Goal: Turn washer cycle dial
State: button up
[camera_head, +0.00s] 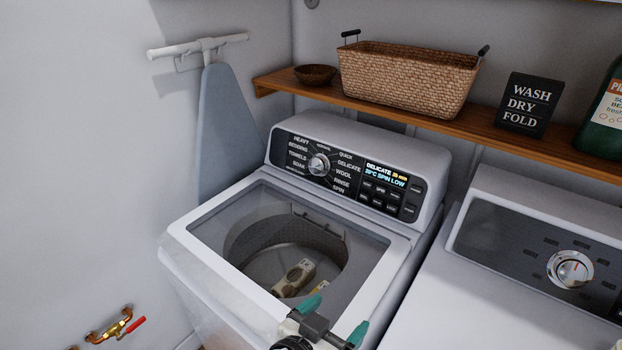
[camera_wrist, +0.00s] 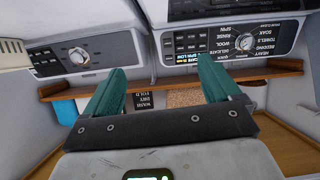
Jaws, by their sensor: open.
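The washer (camera_head: 340,145) is a white top-loader with a glass lid (camera_head: 215,205) that looks closed. Its cycle dial (camera_head: 319,164) is a silver knob on the dark control panel, ringed by labels such as Heavy, Quick and Delicate. The display (camera_head: 385,176) reads Delicate, 20°C, Spin Low. The dial also shows upside down in the wrist view (camera_wrist: 245,42), beyond my fingers. My gripper (camera_head: 335,318) has green fingers spread apart with nothing between them. It is over the washer's front right corner, well short of the dial. Its fingers also show in the wrist view (camera_wrist: 160,88).
The dryer, with its own dial (camera_head: 570,269), stands at the right. A wooden shelf (camera_head: 440,122) above holds a wicker basket (camera_head: 405,80), a bowl (camera_head: 315,74), a sign (camera_head: 529,105) and a green bottle (camera_head: 605,115). An ironing board (camera_head: 228,125) hangs at left.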

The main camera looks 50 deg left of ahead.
aim_at(317, 165)
jog(key=i+j, duration=0.15)
jog(key=j, duration=0.25)
jog(key=i+j, duration=0.15)
jog(key=j, duration=0.2)
jog(key=i+j, duration=0.15)
jog(key=j, duration=0.25)
jog(key=i+j, duration=0.15)
jog(key=j, duration=0.25)
jog(key=i+j, duration=0.15)
jog(key=j, duration=0.2)
